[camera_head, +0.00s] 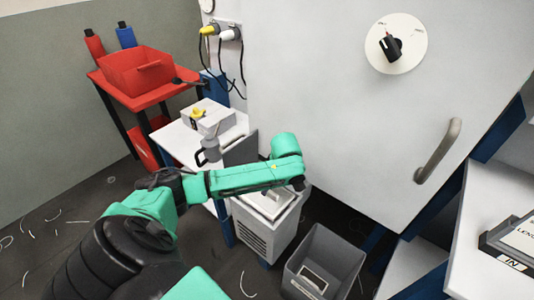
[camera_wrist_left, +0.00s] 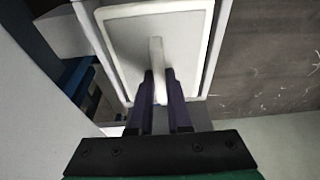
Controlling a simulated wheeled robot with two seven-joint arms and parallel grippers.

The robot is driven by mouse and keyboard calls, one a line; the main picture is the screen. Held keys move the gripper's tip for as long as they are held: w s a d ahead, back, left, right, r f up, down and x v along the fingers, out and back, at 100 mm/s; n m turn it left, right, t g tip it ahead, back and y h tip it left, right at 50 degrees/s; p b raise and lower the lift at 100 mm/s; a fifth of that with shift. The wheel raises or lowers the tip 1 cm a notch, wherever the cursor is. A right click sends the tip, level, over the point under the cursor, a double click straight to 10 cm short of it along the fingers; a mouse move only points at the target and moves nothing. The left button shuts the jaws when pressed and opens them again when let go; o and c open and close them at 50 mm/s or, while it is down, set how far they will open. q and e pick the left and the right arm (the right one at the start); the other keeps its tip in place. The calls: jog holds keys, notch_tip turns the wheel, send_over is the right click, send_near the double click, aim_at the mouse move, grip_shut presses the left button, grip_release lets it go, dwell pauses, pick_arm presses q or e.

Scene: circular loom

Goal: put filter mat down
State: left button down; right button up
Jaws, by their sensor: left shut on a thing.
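In the left wrist view, a pale rectangular panel with a raised grip, which I take for the filter mat (camera_wrist_left: 125,45), lies before my left gripper (camera_wrist_left: 158,78). The two dark fingers are shut on its upright grip. The panel sits within the light rim of a white box. In the head view my left arm reaches over this white vented box (camera_head: 255,234), and the forearm hides most of the gripper and panel. Whether the panel touches the box cannot be told. My right gripper is not in view.
A large white cabinet door with a handle (camera_head: 438,150) rises behind. A red tray (camera_head: 135,72) stands farther back.

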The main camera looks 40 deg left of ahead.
aim_at(267, 196)
pick_arm(q)
notch_tip(267, 196, down, 4)
jog(key=shift+f+b, duration=0.1)
jog(key=shift+b, duration=0.3)
jog(key=shift+a+f, duration=0.2)
jog(key=c, duration=0.9)
grip_release()
jog(key=shift+o, duration=0.2)
